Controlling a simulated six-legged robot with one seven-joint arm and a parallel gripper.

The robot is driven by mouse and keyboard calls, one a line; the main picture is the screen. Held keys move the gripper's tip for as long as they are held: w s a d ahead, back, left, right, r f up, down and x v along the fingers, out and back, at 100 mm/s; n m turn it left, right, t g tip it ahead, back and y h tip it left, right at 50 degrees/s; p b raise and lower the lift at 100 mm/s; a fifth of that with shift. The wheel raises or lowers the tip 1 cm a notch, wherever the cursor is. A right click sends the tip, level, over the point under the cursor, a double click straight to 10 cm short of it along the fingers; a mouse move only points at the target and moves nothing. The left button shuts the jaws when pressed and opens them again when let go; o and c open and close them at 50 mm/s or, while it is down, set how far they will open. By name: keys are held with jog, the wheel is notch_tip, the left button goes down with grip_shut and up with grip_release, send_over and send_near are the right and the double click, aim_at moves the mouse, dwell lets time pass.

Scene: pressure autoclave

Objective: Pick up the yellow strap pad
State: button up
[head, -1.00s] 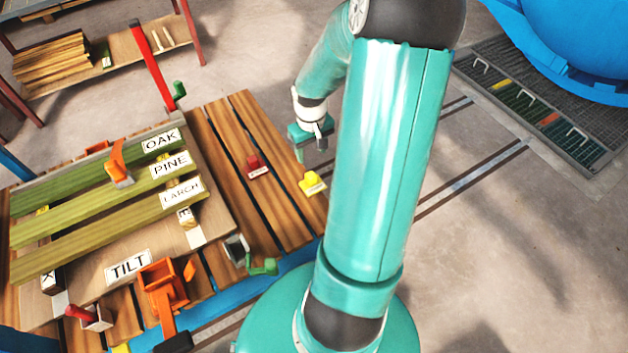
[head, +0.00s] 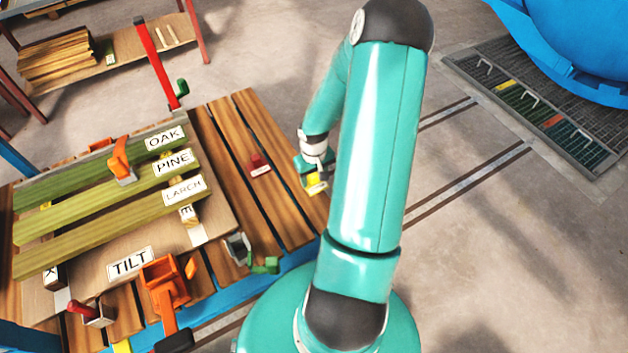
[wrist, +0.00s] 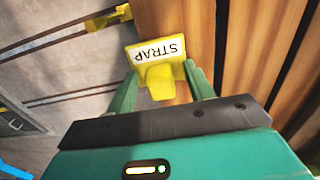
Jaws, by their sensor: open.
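The yellow strap pad (head: 316,184) sits near the right edge of the slatted wooden table, partly hidden by my gripper in the head view. In the wrist view the pad (wrist: 158,75) shows a white label reading STRAP and a raised yellow block. My gripper (wrist: 165,88) is open, with one green finger on each side of the pad's raised block. I cannot tell whether either finger touches it. In the head view my gripper (head: 310,172) is low over the pad.
A red labelled piece (head: 259,165) stands on the slats left of the pad. Planks marked OAK, PINE and LARCH (head: 183,190) lie further left. An orange clamp (head: 168,285) and a green-handled clamp (head: 262,264) stand at the table's front.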

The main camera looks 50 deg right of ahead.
jog(key=c, duration=1.1)
jog(key=shift+r, duration=0.2)
jog(key=shift+r, duration=0.55)
jog(key=s+a+r, duration=0.2)
jog(key=s+r, duration=0.1)
jog(key=r, duration=0.1)
jog(key=s+a+r, duration=0.3)
jog(key=s, duration=0.1)
jog(key=s+a+r, duration=0.3)
jog(key=s+r, duration=0.1)
jog(key=shift+s+r, duration=0.2)
jog(key=shift+r, duration=0.1)
